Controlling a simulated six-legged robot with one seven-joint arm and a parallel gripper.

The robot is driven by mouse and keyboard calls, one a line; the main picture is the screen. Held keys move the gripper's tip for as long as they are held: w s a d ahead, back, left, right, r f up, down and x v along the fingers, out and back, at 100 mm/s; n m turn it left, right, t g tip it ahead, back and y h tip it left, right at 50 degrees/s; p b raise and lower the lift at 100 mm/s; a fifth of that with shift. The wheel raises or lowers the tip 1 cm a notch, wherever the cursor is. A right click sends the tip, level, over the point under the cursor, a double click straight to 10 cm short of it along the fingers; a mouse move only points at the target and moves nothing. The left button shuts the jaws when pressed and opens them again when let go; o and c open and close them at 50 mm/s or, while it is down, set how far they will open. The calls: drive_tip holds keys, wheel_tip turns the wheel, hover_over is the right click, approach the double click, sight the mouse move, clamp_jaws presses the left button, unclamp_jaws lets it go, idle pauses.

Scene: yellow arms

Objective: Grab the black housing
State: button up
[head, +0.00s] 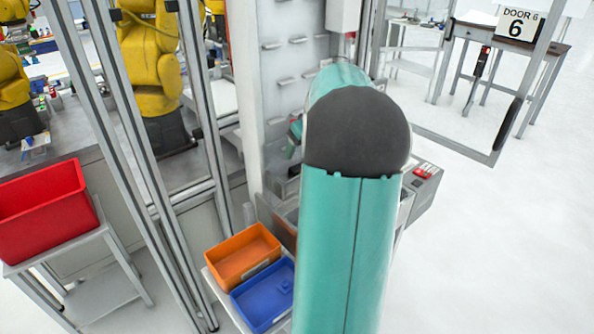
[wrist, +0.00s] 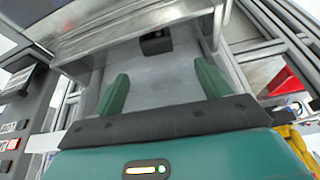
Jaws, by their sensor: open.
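In the wrist view my gripper (wrist: 162,90) is open, its two green fingers apart with nothing between them. A small black block-like part, which looks like the black housing (wrist: 157,42), lies on a grey surface (wrist: 150,75) beyond the fingertips, near the middle. It is apart from both fingers. A metal ledge partly overhangs that surface at the top. In the head view my teal arm covers the middle of the picture. It hides the housing and most of my gripper there.
An orange bin (head: 243,256) and a blue bin (head: 265,296) stand left of my arm. A red bin (head: 43,208) is on a stand at far left. A control panel with red buttons (head: 424,170) is right of my arm. Metal frame posts stand left; open floor lies right.

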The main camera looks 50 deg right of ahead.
hover_over(298, 166)
drive_tip(key=s+a, duration=0.1)
drive_tip(key=s, duration=0.1)
wheel_tip(298, 166, down, 4)
drive_tip(key=shift+w+f, duration=0.1)
drive_tip(key=x, duration=0.5)
drive_tip(key=shift+d+f, duration=0.15)
drive_tip(key=shift+f, duration=0.25)
drive_tip(key=c, duration=1)
